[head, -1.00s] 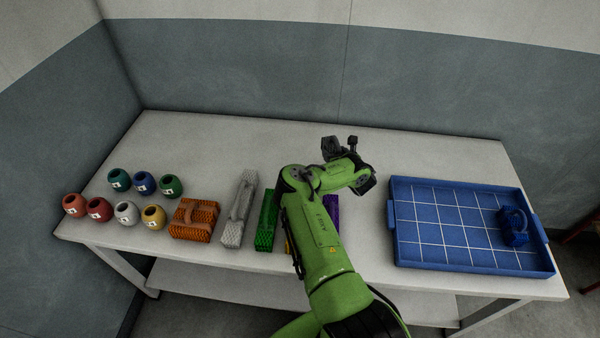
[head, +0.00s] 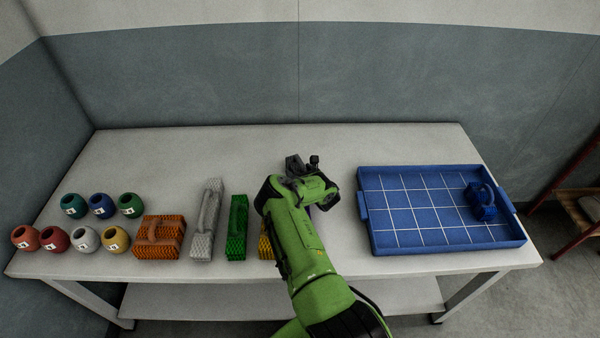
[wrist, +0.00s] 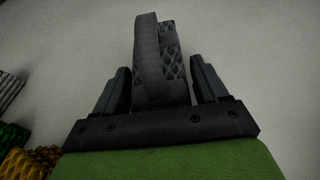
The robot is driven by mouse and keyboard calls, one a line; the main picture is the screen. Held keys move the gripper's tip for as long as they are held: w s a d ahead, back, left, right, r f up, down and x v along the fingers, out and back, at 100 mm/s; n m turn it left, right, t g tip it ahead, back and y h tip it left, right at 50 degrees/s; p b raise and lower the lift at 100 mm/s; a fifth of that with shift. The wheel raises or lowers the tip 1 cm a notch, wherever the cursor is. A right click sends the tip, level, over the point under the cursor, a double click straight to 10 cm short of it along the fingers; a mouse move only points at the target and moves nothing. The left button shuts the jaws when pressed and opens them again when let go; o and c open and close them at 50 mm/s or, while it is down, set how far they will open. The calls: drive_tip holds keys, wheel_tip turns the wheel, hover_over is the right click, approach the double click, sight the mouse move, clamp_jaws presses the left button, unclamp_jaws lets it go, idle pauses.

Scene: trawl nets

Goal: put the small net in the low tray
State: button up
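An orange net (head: 158,240), a light grey net (head: 205,220), a green net (head: 237,228) and a yellow net (head: 265,247) stand in a row, partly hidden by my arm. Several numbered pots (head: 102,205) stand at left. The table's back (head: 220,150) is clear.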

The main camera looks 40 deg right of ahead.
drive_tip(key=shift+o, duration=0.7)
drive_tip(key=shift+r, duration=0.15)
